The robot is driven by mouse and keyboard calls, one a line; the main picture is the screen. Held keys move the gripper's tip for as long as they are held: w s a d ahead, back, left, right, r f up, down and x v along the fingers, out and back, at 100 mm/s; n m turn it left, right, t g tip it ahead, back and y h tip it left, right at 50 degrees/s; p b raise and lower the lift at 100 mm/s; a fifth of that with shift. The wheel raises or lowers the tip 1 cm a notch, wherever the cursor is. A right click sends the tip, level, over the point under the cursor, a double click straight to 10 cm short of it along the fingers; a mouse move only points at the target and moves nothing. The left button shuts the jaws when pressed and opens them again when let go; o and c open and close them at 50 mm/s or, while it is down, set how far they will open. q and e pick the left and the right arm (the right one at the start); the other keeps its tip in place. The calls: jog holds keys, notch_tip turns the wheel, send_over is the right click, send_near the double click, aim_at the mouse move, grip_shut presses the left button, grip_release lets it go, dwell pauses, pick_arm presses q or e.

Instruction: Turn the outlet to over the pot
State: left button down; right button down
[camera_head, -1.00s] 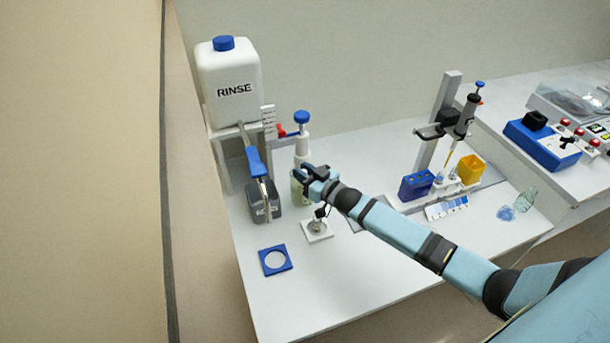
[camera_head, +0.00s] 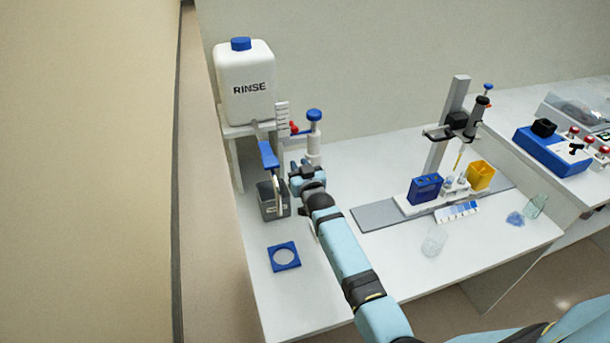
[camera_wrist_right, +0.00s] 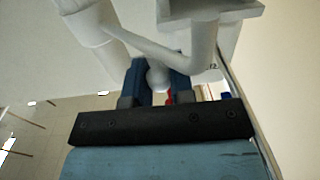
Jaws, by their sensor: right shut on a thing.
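A dispenser with a blue-topped plunger (camera_head: 314,116) stands near the back left of the bench. Its lower body is mostly hidden by my right gripper (camera_head: 297,173). In the right wrist view, a slanting white tube (camera_wrist_right: 150,45), seemingly the outlet, runs from a white cylinder (camera_wrist_right: 88,25). A pale rounded piece, apparently the tube's end, sits between the blue fingers of my right gripper (camera_wrist_right: 157,82), which is shut on it. The small pot on a white square plate, visible earlier, is now hidden behind my right arm. My left gripper is not in view.
A white RINSE tank (camera_head: 245,85) stands on a raised shelf, with a blue-handled spout (camera_head: 268,155) above a dark grey container (camera_head: 267,203). A clear beaker (camera_head: 434,241) stands right of my arm.

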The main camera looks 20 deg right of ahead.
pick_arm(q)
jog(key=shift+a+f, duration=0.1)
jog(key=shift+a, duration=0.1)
pick_arm(e)
jog(key=shift+w+a+h, duration=0.2)
jog(key=shift+h, duration=0.1)
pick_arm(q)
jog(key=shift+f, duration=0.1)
pick_arm(e)
jog(key=c, duration=1)
grip_release()
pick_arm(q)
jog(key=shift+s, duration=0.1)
